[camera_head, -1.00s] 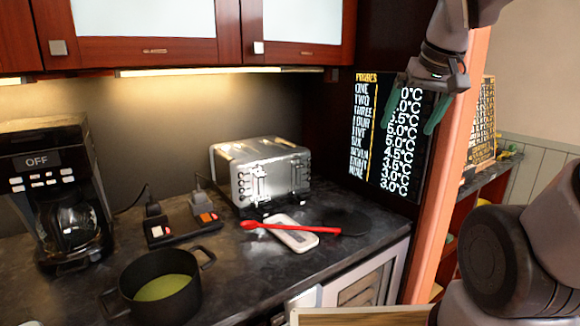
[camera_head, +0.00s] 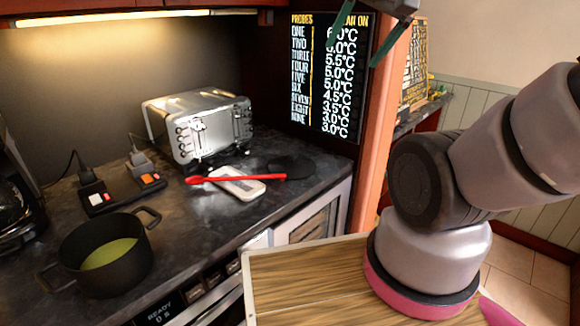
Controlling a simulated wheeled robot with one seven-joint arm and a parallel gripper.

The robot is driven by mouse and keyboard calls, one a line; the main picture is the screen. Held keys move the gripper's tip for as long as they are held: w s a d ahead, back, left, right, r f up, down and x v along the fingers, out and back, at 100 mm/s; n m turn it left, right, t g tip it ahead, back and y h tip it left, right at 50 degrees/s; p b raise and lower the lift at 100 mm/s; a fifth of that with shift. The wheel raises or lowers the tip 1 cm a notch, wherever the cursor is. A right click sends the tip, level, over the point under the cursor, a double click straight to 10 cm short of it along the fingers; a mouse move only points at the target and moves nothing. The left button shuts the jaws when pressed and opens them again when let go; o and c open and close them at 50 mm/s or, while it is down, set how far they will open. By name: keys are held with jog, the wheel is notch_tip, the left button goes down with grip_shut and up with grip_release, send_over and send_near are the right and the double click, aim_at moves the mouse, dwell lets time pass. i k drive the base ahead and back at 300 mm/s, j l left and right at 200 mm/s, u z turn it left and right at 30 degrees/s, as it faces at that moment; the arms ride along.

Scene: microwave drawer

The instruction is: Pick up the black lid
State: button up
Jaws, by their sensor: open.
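A dark, flat, roundish thing that looks like the black lid (camera_head: 291,167) lies on the counter, right of the toaster. It blends with the dark counter, so its outline is hard to make out. The end of a red spoon (camera_head: 228,179) reaches to its left side. My gripper (camera_head: 366,38) is at the top edge of the view, with its green fingers apart and nothing visible between them. It appears well above the lid and to its right, in front of the temperature board. Most of the gripper's body is cut off by the frame.
A silver toaster (camera_head: 201,125) stands behind the spoon, which crosses a white device (camera_head: 238,187). A black pot (camera_head: 103,255) with green contents is at the front left. A board (camera_head: 327,75) and an orange post (camera_head: 375,130) bound the counter's right end.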

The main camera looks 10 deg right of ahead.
aim_at(295, 167)
jog(key=u, duration=1.65)
jog(key=l+z, duration=0.25)
jog(key=z, duration=0.15)
jog(key=l+z, duration=0.25)
jog(key=z, duration=0.2)
jog(key=l+z, duration=0.25)
jog(key=z, duration=0.15)
